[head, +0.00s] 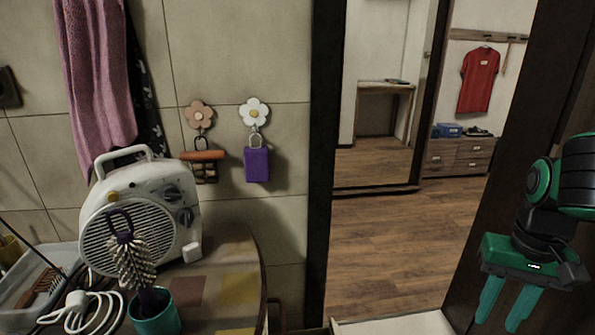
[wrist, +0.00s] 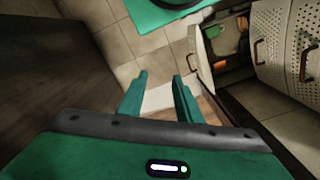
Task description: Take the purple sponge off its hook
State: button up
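The purple sponge (head: 257,164) hangs by a loop from a white flower-shaped hook (head: 254,112) on the tiled wall in the head view. My gripper (head: 505,308) is at the right edge of the head view, pointing down, far to the right of the sponge and well apart from it. In the wrist view my gripper (wrist: 161,88) has its two green fingers spread with nothing between them. The sponge is not in the wrist view.
A brown flower hook (head: 199,114) with an orange-brown item (head: 202,165) hangs left of the sponge. Below stand a white fan heater (head: 140,215), a teal cup (head: 154,318) with a brush, and a bin (head: 30,290). A dark door frame (head: 325,150) stands right of the sponge.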

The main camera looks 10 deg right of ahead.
jog(key=shift+w+a, duration=0.3)
jog(key=shift+w, duration=0.25)
jog(key=shift+o, duration=0.9)
jog(key=o, duration=0.6)
jog(key=shift+s+r, duration=0.15)
jog(key=shift+s, duration=0.25)
jog(key=shift+c, duration=0.2)
jog(key=shift+o, duration=0.9)
jog(key=w+a+r+t+h, duration=0.1)
jog(key=w+a+t+h, duration=0.15)
jog(key=w, duration=0.75)
jog(key=w+a+r+t+h, duration=0.1)
jog(key=w+t+h, duration=0.25)
jog(key=w, duration=0.65)
jog(key=n+t+y, duration=0.6)
jog(key=t, duration=0.6)
send_near(257, 163)
jog(key=w, duration=0.9)
jog(key=shift+w+f, duration=0.1)
